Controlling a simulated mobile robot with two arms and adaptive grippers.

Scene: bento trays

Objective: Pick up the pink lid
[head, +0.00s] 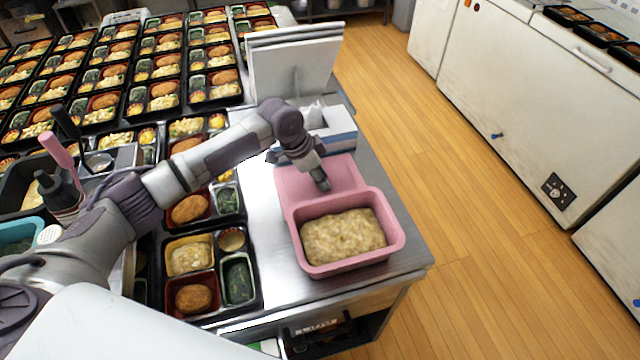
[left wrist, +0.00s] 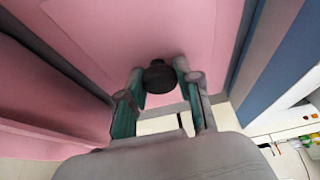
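The pink lid (head: 301,183) lies flat on the steel counter, behind a pink container (head: 398,240) full of a pale mash. In the left wrist view the lid (left wrist: 205,35) fills much of the picture, with a round black knob (left wrist: 160,76) on it. My left gripper (head: 321,184) is over the lid, pointing down. In the left wrist view its two fingertips (left wrist: 160,72) stand at either side of the knob and appear to press on it, with no clear gap. The lid shows no clear lift from the counter. My right gripper is not in view.
A white and blue box (head: 342,124) and upright white panels (head: 295,68) stand behind the lid. Many filled bento trays (head: 255,270) cover the counter to the left. A strip of bare steel (head: 262,245) lies left of the pink container. The counter's right edge is close.

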